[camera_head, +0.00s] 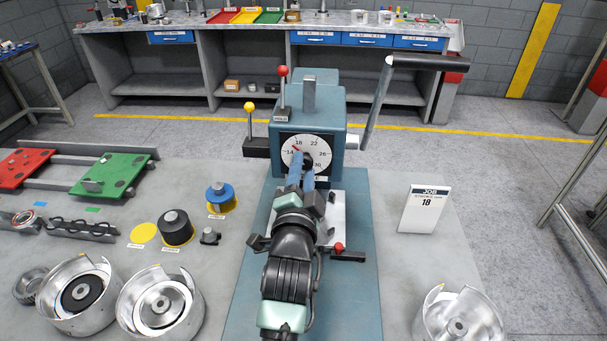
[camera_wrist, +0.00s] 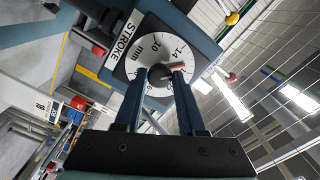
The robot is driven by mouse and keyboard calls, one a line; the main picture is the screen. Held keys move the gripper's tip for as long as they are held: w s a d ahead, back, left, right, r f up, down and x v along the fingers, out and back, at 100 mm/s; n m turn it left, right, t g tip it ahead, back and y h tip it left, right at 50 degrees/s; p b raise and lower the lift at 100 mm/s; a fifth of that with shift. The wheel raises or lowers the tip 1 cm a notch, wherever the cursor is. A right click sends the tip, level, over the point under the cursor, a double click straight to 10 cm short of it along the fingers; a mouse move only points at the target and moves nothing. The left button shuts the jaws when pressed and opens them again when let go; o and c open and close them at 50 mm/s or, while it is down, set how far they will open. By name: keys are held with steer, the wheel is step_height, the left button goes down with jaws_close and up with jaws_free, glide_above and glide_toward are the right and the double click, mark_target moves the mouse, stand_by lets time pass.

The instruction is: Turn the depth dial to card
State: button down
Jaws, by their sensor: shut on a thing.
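The depth dial (camera_head: 318,140) is a round white face on the front of the blue press head. Numbers 14, 18, 22, 26 and 30 show in the head view. In the wrist view the dial (camera_wrist: 150,43) carries "mm" beside a STROKE label. A red pointer (camera_head: 296,149) lies at the upper left, between 14 and 18. My gripper (camera_head: 303,168) is in front of the dial, its blue fingers shut on the dark central knob (camera_wrist: 160,77). The fingers hide the dial's lower part. The white job card (camera_head: 420,208) reads 18.
A red-knobbed lever (camera_head: 283,86) and a yellow-knobbed lever (camera_head: 249,121) stand by the press head. A long black-gripped handle (camera_head: 428,63) extends at its right. Metal drums (camera_head: 160,305), a black cylinder and pallets (camera_head: 108,182) lie at left. The bench around the card is clear.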

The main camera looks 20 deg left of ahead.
steer(key=shift+m+b, duration=0.55)
steer(key=shift+m, duration=1.35)
steer(key=c, duration=0.5)
jaws_free()
steer(key=shift+s, duration=0.1)
steer(key=b+v, duration=0.3)
steer(key=v, duration=0.9)
steer(key=shift+s+d+b, duration=0.15)
steer(key=shift+s+b, duration=0.25)
steer(key=shift+r, duration=0.15)
